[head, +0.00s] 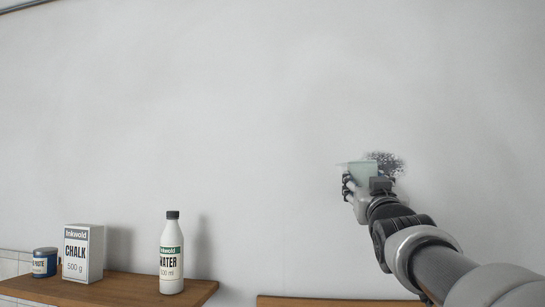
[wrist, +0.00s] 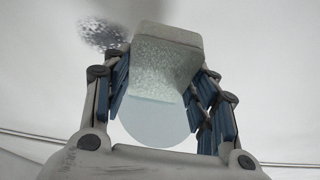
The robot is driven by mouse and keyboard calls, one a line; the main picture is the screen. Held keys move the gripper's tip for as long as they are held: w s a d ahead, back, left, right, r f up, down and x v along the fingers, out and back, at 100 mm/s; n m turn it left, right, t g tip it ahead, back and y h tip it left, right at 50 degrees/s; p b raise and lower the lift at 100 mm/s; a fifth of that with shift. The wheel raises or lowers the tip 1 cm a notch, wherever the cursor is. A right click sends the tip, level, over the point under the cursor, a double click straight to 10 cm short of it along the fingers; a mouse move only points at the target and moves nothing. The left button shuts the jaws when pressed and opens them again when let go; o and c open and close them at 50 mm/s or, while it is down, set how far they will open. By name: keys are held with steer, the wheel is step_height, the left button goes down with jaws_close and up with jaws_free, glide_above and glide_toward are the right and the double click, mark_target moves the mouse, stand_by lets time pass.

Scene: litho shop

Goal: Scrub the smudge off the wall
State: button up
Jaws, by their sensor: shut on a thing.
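A dark speckled smudge (head: 386,163) is on the pale wall (head: 250,110), right of the middle in the head view. It also shows at the upper left in the wrist view (wrist: 103,34). My gripper (head: 352,186) is shut on a pale green sponge-like block (head: 362,172). In the wrist view the block (wrist: 166,60) sits between the two fingers and its face looks mottled. In the head view the block overlaps the left edge of the smudge. I cannot tell whether it touches the wall. My gripper hides part of the area below the smudge.
A wooden shelf (head: 120,287) at the lower left bears a white water bottle (head: 172,260), a chalk box (head: 83,253) and a blue paste jar (head: 44,263). Another wooden surface (head: 330,301) shows at the bottom edge. The wall around the smudge is bare.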

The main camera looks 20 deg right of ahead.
mark_target(366, 164)
steer(key=shift+h, duration=0.3)
steer(key=r, duration=0.3)
steer(key=s+d+r, duration=0.1)
steer(key=shift+r+p, duration=0.3)
steer(key=shift+p, duration=0.05)
steer(key=shift+w+d+r+p, duration=0.1)
steer(key=shift+w+d+p, duration=0.3)
steer(key=shift+w, duration=0.3)
steer(key=shift+w+d+f+p, duration=0.1)
steer(key=shift+w+d+p, duration=0.15)
steer(key=shift+w+p, duration=0.35)
steer(key=shift+w+d+r+p, duration=0.1)
steer(key=shift+w+d+p, duration=0.25)
steer(key=shift+w, duration=0.4)
steer(key=shift+w+d+p, duration=0.2)
steer(key=shift+w+p, duration=0.15)
steer(key=shift+w, duration=0.2)
steer(key=shift+w+d+p, duration=0.2)
steer(key=shift+w, duration=0.25)
steer(key=shift+w+d+p, duration=0.2)
steer(key=shift+w, duration=0.25)
steer(key=shift+s+d, duration=0.1)
